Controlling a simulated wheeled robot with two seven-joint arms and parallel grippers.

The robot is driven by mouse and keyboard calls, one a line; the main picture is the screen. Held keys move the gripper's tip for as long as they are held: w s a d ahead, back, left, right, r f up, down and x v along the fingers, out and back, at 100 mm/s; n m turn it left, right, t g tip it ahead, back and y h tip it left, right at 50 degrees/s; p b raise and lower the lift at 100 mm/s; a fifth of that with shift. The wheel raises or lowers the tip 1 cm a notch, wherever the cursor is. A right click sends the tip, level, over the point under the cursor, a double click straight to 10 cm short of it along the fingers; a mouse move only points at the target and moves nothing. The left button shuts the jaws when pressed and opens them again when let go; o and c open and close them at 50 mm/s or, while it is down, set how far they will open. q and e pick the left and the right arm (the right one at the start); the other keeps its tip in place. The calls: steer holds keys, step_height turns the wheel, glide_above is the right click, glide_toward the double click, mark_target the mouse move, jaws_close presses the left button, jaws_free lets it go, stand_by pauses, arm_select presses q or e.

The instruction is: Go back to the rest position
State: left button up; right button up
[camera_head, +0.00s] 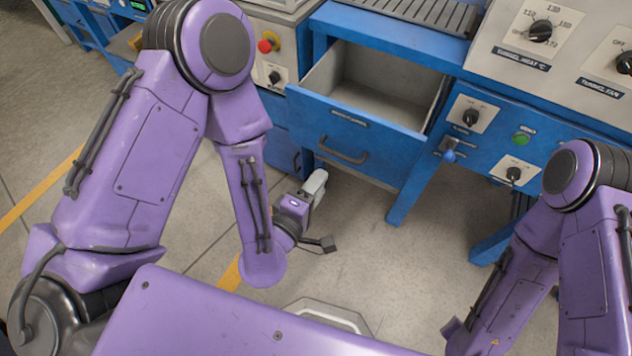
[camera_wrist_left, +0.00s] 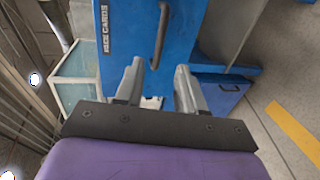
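My left arm hangs bent from the left in the head view, and its gripper (camera_head: 321,213) is over bare floor in front of the blue machine. In the left wrist view the two grey fingers of the left gripper (camera_wrist_left: 159,68) stand apart with nothing between them. They point toward a blue front with a handle and a label. My right arm shows at the lower right of the head view, and its gripper is outside the frame.
A blue drawer (camera_head: 352,139) stands pulled out and looks empty, just beyond my left gripper. Machine panels with knobs (camera_head: 541,31) line the back right. A clear-sided box (camera_wrist_left: 80,75) shows in the left wrist view. The grey floor (camera_head: 350,250) between my arms is clear.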

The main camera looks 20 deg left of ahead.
stand_by(0.3)
arm_select(q)
steer(key=s+a+f+m+g+y, duration=0.1)
steer(key=s+a+f+m+g, duration=0.25)
steer(key=f, duration=0.25)
steer(key=s+a+f+m+g+y, duration=0.2)
steer(key=a+f+m+g, duration=0.15)
steer(key=f+m, duration=0.2)
steer(key=s+a+f+g+y+p, duration=0.2)
steer(key=s+a+f+g, duration=0.3)
steer(key=s+a, duration=0.6)
steer(key=shift+s+a+f+y, duration=0.4)
steer(key=shift+a+f+y, duration=0.45)
steer(key=shift+a, duration=0.1)
